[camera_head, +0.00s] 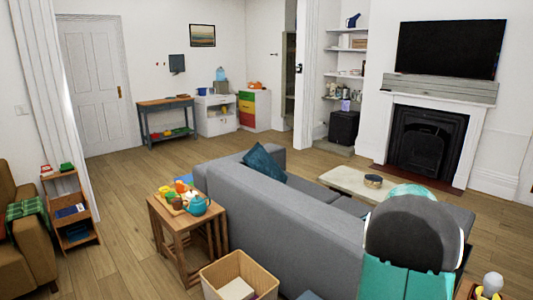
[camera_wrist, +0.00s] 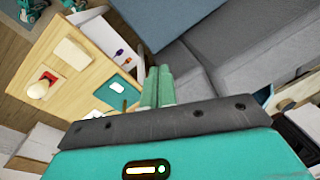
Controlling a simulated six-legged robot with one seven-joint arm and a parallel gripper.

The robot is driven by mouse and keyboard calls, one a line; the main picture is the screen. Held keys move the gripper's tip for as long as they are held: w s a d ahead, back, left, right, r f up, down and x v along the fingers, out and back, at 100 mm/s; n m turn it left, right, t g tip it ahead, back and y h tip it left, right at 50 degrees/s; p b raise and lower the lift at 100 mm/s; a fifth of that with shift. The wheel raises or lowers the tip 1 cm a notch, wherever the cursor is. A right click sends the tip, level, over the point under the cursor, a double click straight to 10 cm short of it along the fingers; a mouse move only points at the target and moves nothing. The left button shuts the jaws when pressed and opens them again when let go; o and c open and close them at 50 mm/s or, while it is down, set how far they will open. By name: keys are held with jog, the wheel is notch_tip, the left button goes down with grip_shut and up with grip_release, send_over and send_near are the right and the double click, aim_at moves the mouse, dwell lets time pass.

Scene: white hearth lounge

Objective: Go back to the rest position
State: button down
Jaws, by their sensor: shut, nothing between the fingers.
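My gripper (camera_wrist: 158,86) shows in the wrist view as two green fingers side by side, shut with nothing between them. It points out over a pale wooden tabletop (camera_wrist: 75,45) and a grey sofa (camera_wrist: 215,50). In the head view, my arm's teal and dark grey links fill the lower right, in front of the sofa (camera_head: 310,222). The fingers cannot be made out there.
A wooden side table (camera_head: 170,222) with a teal teapot (camera_head: 196,206) stands beside the sofa. A wooden box (camera_head: 262,268) is in front of it. A low table (camera_head: 345,181) stands past the sofa.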

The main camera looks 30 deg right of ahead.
jog(key=w+a+r+n+t, duration=0.1)
jog(key=w+a+r+n, duration=0.2)
jog(key=a, duration=0.5)
jog(key=w+a+r+n, duration=0.1)
jog(key=a+r+n, duration=0.3)
jog(key=a, duration=0.5)
jog(key=w+a+r+n+t, duration=0.1)
jog(key=w+a+r+n, duration=0.1)
jog(key=a+r, duration=0.45)
jog(key=s+a+n+t, duration=0.1)
jog(key=s+a+n, duration=0.4)
jog(key=a, duration=0.7)
jog(key=s+a+r+n+t+y, duration=0.1)
jog(key=s+a+n, duration=0.5)
jog(key=a, duration=0.6)
jog(key=shift+a, duration=0.3)
